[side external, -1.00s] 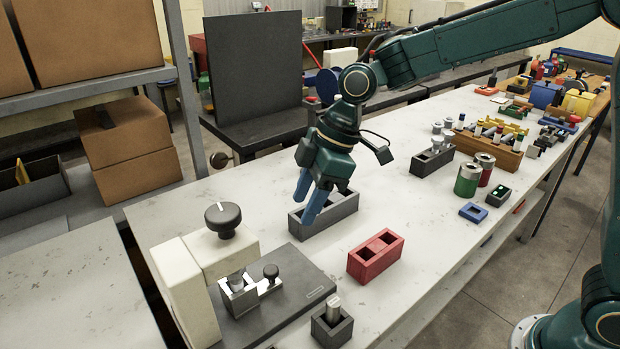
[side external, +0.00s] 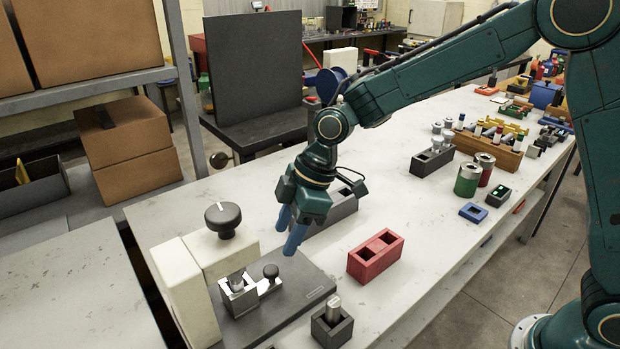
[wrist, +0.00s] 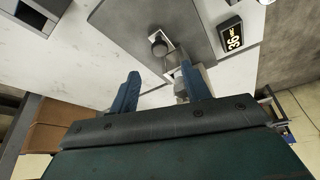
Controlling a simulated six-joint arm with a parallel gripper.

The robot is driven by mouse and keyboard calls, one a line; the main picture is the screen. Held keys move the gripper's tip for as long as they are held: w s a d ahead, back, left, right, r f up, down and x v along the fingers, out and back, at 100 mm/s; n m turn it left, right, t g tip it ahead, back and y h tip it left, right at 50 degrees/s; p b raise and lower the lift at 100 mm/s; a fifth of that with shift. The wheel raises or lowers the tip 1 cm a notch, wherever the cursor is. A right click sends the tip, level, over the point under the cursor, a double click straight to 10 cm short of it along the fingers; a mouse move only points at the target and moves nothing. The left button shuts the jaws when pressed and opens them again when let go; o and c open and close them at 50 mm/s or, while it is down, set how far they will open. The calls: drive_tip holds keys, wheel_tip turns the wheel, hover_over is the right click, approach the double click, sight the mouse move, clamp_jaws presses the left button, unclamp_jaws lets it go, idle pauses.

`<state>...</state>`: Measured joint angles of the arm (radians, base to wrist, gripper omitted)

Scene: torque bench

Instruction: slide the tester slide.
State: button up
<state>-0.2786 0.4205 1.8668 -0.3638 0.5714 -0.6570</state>
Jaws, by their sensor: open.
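The tester (side external: 288,305) has a dark grey base plate, a white upright body with a big black knob (side external: 223,217) on top. The tester slide is a silver block with a small black knob (side external: 271,272), at the front of the body on the plate. My gripper (side external: 289,235) is open and empty, above the far edge of the plate, apart from the slide knob and up and to the right of it. In the wrist view the slide knob (wrist: 158,45) shows beyond and between my two blue fingers (wrist: 162,90).
A red two-slot block (side external: 376,256) stands right of the plate, and a small dark holder with a metal piece (side external: 332,322) is at its front right. A grey bin (side external: 335,210) is behind my gripper.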

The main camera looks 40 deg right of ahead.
sight(271, 269)
drive_tip(key=x, duration=0.8)
drive_tip(key=shift+a+f, duration=0.1)
clamp_jaws()
